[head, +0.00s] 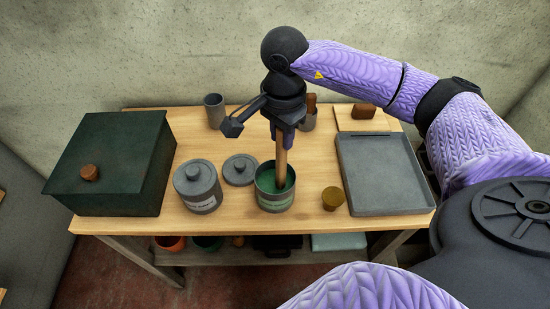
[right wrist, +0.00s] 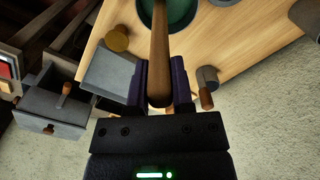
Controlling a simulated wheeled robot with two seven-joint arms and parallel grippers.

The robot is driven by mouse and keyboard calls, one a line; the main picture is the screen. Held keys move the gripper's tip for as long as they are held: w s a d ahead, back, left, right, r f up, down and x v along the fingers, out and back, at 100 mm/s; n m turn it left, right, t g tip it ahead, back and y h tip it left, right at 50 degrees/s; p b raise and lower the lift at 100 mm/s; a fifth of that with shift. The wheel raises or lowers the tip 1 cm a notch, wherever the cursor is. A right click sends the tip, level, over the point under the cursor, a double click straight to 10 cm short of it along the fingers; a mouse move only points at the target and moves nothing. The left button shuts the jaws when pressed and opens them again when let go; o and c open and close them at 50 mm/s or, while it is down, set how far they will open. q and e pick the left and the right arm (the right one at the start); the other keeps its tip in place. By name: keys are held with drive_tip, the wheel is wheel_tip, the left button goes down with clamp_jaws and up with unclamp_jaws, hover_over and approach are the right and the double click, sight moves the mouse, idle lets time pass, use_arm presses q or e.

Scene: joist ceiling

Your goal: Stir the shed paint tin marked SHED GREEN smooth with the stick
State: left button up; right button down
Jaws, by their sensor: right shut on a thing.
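An open grey tin (head: 274,204) with green paint (head: 268,184) inside stands near the front middle of the wooden table. Its label is too small to read. A wooden stick (head: 282,166) stands nearly upright with its lower end in the paint; that end is hidden. My right gripper (head: 285,132) is above the tin, shut on the stick's upper part. In the right wrist view the stick (right wrist: 159,45) runs from between the fingers (right wrist: 159,88) into the green paint (right wrist: 181,12). My left gripper is out of view.
A closed labelled tin (head: 200,190) and a loose lid (head: 240,169) are left of the open tin. A dark green box (head: 115,160) stands far left. A small brown-yellow knob-like object (head: 331,198) and a grey tray (head: 388,178) are right. A grey cup (head: 214,110) stands behind.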

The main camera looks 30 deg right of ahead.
drive_tip(key=shift+s+a, duration=0.25)
drive_tip(key=shift+a, duration=0.6)
drive_tip(key=shift+w+d, duration=0.15)
drive_tip(key=shift+d, duration=0.15)
drive_tip(key=shift+w+d+b, duration=0.1)
drive_tip(key=shift+w+b, duration=0.45)
drive_tip(key=shift+b, duration=0.05)
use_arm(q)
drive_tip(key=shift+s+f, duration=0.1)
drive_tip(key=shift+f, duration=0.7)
